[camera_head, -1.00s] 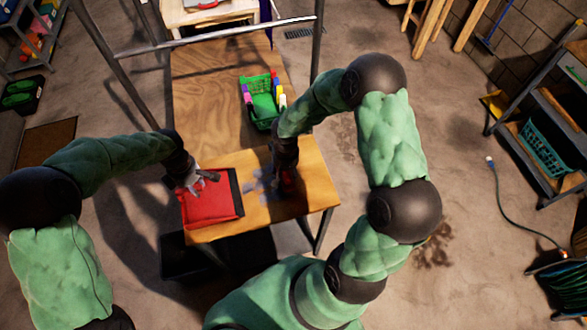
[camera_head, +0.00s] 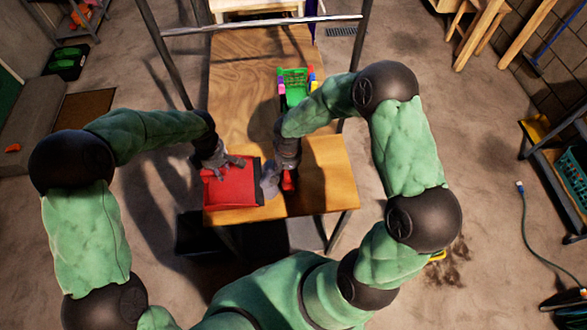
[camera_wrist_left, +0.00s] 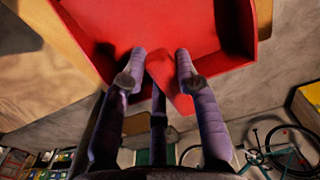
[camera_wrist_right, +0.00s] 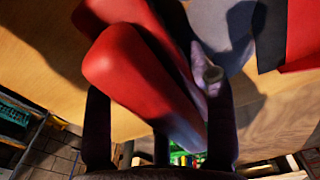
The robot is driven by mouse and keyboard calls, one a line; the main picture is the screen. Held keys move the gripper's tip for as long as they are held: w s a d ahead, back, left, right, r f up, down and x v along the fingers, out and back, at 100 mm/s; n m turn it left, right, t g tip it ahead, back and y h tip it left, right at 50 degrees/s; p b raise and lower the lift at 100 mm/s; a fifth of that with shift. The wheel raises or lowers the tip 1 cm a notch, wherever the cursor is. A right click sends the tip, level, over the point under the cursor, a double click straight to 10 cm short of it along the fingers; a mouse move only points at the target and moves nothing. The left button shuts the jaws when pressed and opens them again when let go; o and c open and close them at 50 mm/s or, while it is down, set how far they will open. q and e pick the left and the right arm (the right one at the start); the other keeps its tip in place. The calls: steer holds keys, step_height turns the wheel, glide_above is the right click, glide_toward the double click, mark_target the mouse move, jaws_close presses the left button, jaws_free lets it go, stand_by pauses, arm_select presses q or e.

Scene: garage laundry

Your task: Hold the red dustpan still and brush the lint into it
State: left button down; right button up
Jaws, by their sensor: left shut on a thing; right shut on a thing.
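The red dustpan (camera_head: 236,188) lies on the wooden table with its dark lip facing right. My left gripper (camera_head: 222,165) is shut on its handle; the left wrist view shows the fingers either side of the red handle (camera_wrist_left: 168,80). My right gripper (camera_head: 288,166) is shut on the red brush (camera_head: 289,181), upright just right of the lint; its red body fills much of the right wrist view (camera_wrist_right: 125,70). The grey lint (camera_head: 269,181) is bunched between brush and lip, and shows beside the lip in the right wrist view (camera_wrist_right: 218,28). Whether any touches the lip is unclear.
The wooden table (camera_head: 330,180) is bare to the right of the brush. A green basket (camera_head: 293,84) with colourful items stands farther back on it. A metal frame rail (camera_head: 260,26) crosses above the table's far part.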

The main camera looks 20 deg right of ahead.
steer(key=a, duration=0.2)
steer(key=w+a, duration=0.1)
steer(key=a, duration=0.1)
steer(key=w+a, duration=0.1)
steer(key=a, duration=0.2)
steer(key=shift+w+a, duration=0.15)
steer(key=shift+a, duration=0.2)
arm_select(q)
steer(key=shift+s+d+f, duration=0.1)
arm_select(e)
steer(key=shift+w+a, duration=0.1)
steer(key=shift+a, duration=0.05)
steer(key=shift+r, duration=0.1)
arm_select(q)
steer(key=shift+f, duration=0.1)
arm_select(e)
steer(key=shift+w+d+r, duration=0.1)
steer(key=shift+d+r, duration=0.1)
steer(key=shift+r, duration=0.35)
steer(key=shift+s+d+r, duration=0.15)
steer(key=shift+d+r, duration=0.15)
steer(key=shift+r, duration=0.35)
steer(key=shift+s+d+r, duration=0.1)
steer(key=shift+d+r, duration=0.2)
steer(key=shift+r, duration=0.3)
steer(key=shift+s+d+r, duration=0.15)
steer(key=shift+d+r, duration=0.15)
steer(key=shift+r, duration=0.35)
